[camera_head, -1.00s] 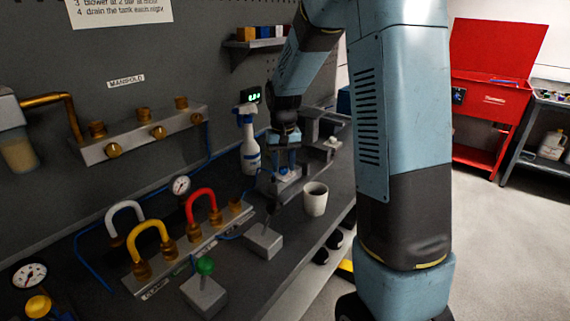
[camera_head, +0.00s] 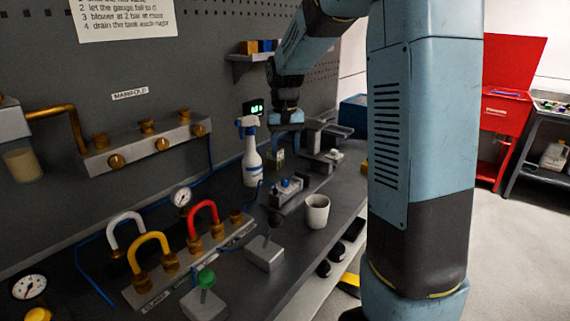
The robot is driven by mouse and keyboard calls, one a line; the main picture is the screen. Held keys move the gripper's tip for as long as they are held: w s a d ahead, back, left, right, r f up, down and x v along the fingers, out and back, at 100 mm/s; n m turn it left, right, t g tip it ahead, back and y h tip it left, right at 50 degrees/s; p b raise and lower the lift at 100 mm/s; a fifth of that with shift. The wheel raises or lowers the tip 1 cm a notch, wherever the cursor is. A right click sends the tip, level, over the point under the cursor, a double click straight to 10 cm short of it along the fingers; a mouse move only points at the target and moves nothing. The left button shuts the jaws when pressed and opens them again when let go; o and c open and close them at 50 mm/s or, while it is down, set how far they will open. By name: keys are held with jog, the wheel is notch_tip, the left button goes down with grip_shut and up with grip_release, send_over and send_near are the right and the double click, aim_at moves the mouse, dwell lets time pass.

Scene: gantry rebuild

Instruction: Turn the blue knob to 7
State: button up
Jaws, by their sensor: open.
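The blue knob (camera_head: 287,184) sits on a small grey block on the bench, between the spray bottle and the white cup. It has a pale top; its pointer and any numbers are too small to read. My gripper (camera_head: 284,142) is open and points down, above and slightly behind the knob, apart from it. Nothing shows between its fingers. My arm comes in from the upper right.
A spray bottle (camera_head: 250,155) stands left of my gripper, and a white cup (camera_head: 316,211) right of the knob. A lever block (camera_head: 264,252), a green-knobbed block (camera_head: 205,300) and coloured hoses on a manifold are nearer. A grey fixture (camera_head: 325,150) stands behind right.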

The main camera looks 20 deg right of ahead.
jog(key=shift+r, duration=2.15)
jog(key=s+r+t, duration=0.2)
jog(key=s, duration=1.2)
jog(key=s+r+n+t, duration=0.1)
jog(key=s+r+t, duration=0.1)
jog(key=s, duration=1.2)
jog(key=shift+s+d+t, duration=0.3)
jog(key=shift+d+t, duration=0.15)
jog(key=shift+t, duration=0.35)
